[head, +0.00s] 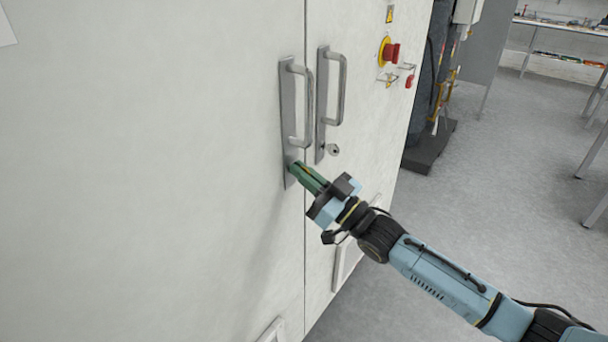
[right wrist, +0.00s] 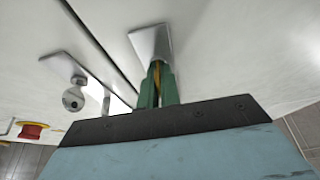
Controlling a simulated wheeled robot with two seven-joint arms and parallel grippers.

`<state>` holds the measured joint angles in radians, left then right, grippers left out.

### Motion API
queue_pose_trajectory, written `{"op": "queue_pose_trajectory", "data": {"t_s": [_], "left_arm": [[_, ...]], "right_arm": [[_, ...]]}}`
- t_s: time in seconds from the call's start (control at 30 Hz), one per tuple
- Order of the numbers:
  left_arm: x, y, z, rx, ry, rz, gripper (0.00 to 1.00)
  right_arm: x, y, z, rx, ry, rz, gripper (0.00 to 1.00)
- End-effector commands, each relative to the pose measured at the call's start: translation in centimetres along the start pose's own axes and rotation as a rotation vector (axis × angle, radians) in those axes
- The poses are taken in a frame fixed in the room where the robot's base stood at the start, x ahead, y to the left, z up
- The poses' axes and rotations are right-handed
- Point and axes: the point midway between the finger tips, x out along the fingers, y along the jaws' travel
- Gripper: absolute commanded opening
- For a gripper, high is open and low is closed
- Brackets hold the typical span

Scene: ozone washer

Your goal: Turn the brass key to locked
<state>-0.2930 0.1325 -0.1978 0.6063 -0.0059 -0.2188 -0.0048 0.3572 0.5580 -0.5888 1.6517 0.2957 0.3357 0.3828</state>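My right gripper (head: 296,169) reaches from the lower right to the lower end of the left door's handle plate (head: 288,110). Its green fingers also show in the right wrist view (right wrist: 157,72), close together with their tips at the plate. A brass-yellow strip, the brass key (right wrist: 156,76), shows between the fingers, which are shut on it. The key's tip and the keyhole are hidden by the fingers, so its turn angle cannot be read. My left gripper is not in view.
A silver round lock piece (head: 332,149) sticks out below the right door's handle (head: 335,88), close to my right gripper; it also shows in the right wrist view (right wrist: 73,97). A red emergency button (head: 391,52) is higher on the right. Open floor lies right of the cabinet.

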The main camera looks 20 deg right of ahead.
Motion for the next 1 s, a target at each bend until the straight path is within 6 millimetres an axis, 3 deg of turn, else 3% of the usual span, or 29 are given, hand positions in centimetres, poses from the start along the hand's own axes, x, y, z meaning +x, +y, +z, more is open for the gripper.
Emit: {"op": "queue_pose_trajectory", "data": {"t_s": [0.43,0.6,1.0], "left_arm": [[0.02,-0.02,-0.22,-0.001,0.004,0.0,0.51],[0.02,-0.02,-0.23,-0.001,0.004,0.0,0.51],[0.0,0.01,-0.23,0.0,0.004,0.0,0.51]], "right_arm": [[0.01,0.02,-0.03,-0.012,0.0,-0.004,0.0],[0.01,0.02,-0.04,-0.012,0.0,-0.004,0.26],[-0.76,0.05,0.04,-0.01,-0.002,-0.002,0.26]]}}
